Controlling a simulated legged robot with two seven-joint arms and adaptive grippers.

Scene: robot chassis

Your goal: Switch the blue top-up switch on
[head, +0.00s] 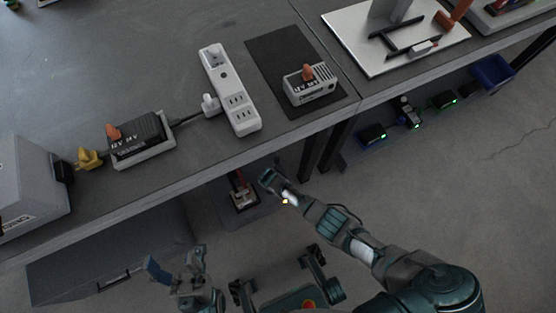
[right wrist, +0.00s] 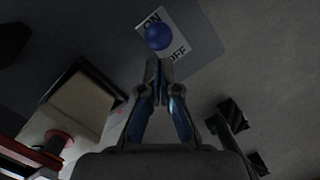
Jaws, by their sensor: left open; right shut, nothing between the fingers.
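The blue switch knob (right wrist: 158,37) is round and stands on a white plate (right wrist: 183,24) marked ON and OFF in the right wrist view. ON is at the upper left, OFF at the lower right, and the knob is between the words; its exact setting I cannot tell. My right gripper (right wrist: 157,78) is shut and empty, its tips just below the knob in the picture; I cannot tell whether they touch. In the head view my right gripper (head: 268,181) is below the table's front edge, and the switch is not visible. My left gripper (head: 175,264) is open and empty at the lower left.
The grey table (head: 130,60) carries a white power strip (head: 229,88), a charger with an orange switch (head: 309,84) and a dark boxed unit (head: 140,140). A table leg (head: 311,158) stands beside my right gripper. Open floor (head: 470,190) lies at the right.

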